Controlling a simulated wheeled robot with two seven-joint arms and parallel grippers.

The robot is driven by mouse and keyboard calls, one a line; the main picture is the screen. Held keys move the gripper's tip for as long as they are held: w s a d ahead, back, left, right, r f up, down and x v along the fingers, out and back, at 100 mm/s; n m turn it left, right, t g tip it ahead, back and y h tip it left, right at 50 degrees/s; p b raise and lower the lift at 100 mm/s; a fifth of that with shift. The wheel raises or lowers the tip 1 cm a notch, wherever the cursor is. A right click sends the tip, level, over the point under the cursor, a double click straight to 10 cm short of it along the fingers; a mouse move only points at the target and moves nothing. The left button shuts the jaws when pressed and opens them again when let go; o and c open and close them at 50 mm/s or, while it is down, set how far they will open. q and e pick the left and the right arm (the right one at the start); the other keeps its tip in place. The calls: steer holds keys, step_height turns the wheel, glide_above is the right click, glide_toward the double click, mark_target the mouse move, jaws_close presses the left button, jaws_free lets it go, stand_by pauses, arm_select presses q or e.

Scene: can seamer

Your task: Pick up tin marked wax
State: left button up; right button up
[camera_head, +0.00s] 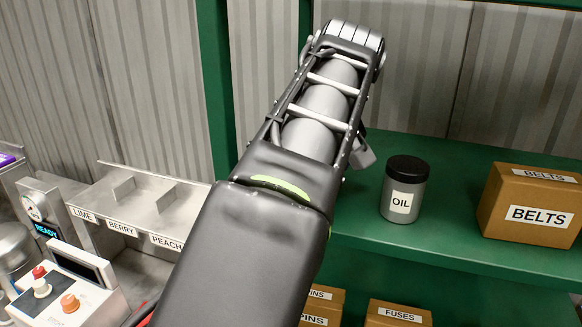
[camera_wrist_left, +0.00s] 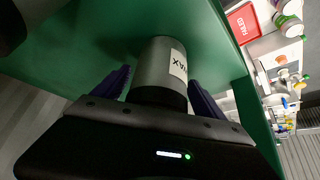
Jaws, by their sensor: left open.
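The tin marked WAX (camera_wrist_left: 160,68) is a grey cylinder with a black lid and a white label. It stands on the green shelf in the left wrist view. My left gripper (camera_wrist_left: 162,84) is open, with one dark purple finger on each side of the tin. I cannot tell whether either finger touches it. In the head view my left arm crosses the middle and hides the wax tin and the gripper's fingers. My right gripper is in neither view.
A grey OIL tin (camera_head: 403,188) with a black lid stands on the green shelf (camera_head: 450,222), right of my arm. A BELTS box (camera_head: 530,205) is farther right. Boxes, one marked FUSES (camera_head: 398,314), sit below. A metal LIME, BERRY, PEACH rack (camera_head: 150,205) is at left.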

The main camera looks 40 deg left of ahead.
arm_select(q)
steer(key=shift+d, duration=0.35)
steer(key=shift+a, duration=0.15)
steer(key=shift+c, duration=0.5)
steer(key=c, duration=1.5)
steer(key=shift+r, duration=0.1)
